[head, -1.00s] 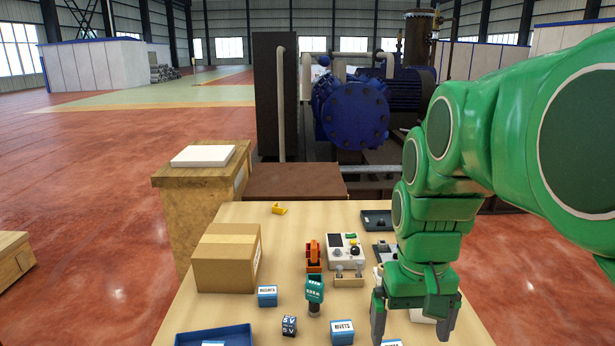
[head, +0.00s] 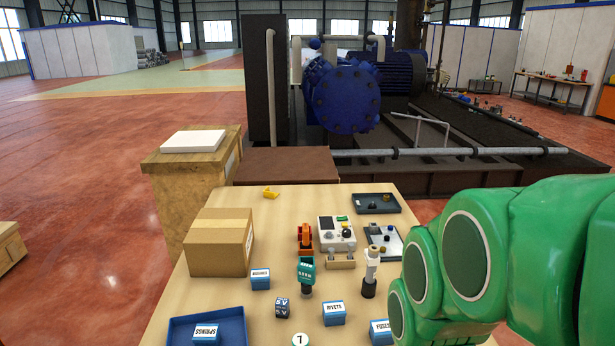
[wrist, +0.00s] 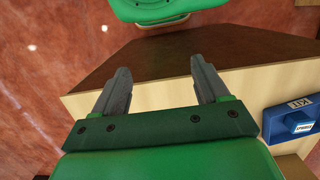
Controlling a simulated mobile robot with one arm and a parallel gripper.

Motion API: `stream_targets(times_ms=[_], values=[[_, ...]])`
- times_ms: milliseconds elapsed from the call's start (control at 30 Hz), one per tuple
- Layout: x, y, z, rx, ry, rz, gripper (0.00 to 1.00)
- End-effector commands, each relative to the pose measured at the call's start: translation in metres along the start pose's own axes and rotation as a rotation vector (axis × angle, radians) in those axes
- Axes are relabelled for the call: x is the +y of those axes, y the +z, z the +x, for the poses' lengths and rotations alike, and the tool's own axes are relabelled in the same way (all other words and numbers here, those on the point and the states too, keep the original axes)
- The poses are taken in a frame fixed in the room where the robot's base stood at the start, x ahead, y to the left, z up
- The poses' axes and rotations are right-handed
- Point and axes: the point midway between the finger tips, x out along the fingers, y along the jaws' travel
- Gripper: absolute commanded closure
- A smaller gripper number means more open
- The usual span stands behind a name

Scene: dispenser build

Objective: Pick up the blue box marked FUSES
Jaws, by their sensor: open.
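The blue box marked FUSES (head: 381,333) stands at the front right of the table in the head view. My green arm partly covers its right side and the frame cuts off its bottom. My gripper (wrist: 160,80) shows in the wrist view, with its two grey fingers apart and nothing between them. It is over the table's edge; the FUSES box is not visible there. The gripper itself is out of the head view.
Other blue boxes stand nearby: RIVETS (head: 334,314), and SPRINGS (head: 206,335) in a blue tray (head: 240,318). The tray also shows in the wrist view (wrist: 283,113). A cardboard box (head: 215,250), a teal-topped tool (head: 306,272) and a white-and-black upright item (head: 370,275) stand behind.

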Motion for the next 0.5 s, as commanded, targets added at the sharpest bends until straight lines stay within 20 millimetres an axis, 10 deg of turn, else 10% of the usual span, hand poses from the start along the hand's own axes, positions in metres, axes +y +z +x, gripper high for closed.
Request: stream_targets(times_ms=[500], values=[[-0.033,-0.031,0.001,-0.019,-0.048,-0.209,0.26]])
